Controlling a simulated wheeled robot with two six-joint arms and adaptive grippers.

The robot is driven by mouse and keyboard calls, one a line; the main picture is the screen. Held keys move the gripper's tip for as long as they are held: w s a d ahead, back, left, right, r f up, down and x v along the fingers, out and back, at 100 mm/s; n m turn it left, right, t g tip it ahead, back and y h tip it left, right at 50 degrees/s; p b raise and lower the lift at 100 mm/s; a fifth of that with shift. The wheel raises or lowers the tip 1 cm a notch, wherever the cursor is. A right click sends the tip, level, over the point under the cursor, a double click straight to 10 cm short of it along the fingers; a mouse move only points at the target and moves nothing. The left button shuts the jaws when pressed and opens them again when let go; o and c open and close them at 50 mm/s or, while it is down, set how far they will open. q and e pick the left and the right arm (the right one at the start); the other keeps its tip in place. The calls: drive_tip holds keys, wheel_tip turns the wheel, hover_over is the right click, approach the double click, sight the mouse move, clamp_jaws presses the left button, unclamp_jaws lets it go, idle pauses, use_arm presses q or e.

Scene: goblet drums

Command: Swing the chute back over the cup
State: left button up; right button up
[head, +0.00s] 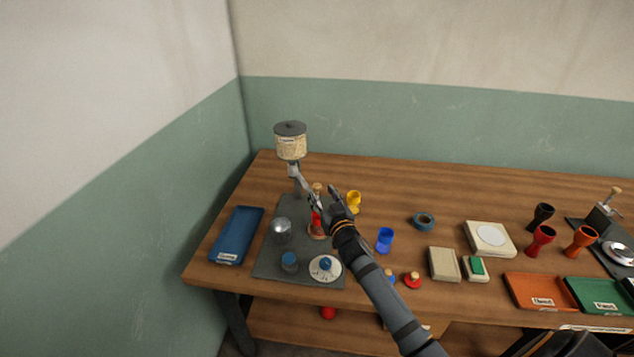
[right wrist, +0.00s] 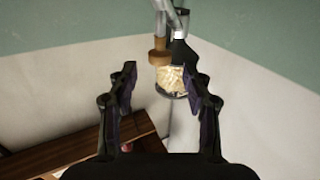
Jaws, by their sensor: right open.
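A hopper of pale grain (head: 291,146) with a dark lid stands at the back left of the table. A grey metal chute (head: 301,180) slopes down from it to the right, its lower end partly hidden by my right gripper (head: 323,194). A wooden knob (head: 317,187) shows beside the fingers. A red cup (head: 315,219) stands below, partly hidden; I cannot tell if the chute end is over it. My right gripper is open. In the right wrist view the wooden knob (right wrist: 159,57), metal chute (right wrist: 177,18) and hopper (right wrist: 173,80) show beyond the open fingers (right wrist: 163,95). My left gripper is out of view.
A yellow cup (head: 354,201) and blue cup (head: 385,239) stand right of the gripper. A blue tray (head: 237,235) lies left. Walls close the back and left.

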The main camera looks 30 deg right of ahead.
sight(318, 188)
drive_tip(key=w, duration=0.4)
drive_tip(key=shift+w+d+p, duration=0.25)
drive_tip(key=shift+w+p, duration=0.1)
drive_tip(key=shift+w, duration=0.05)
clamp_jaws()
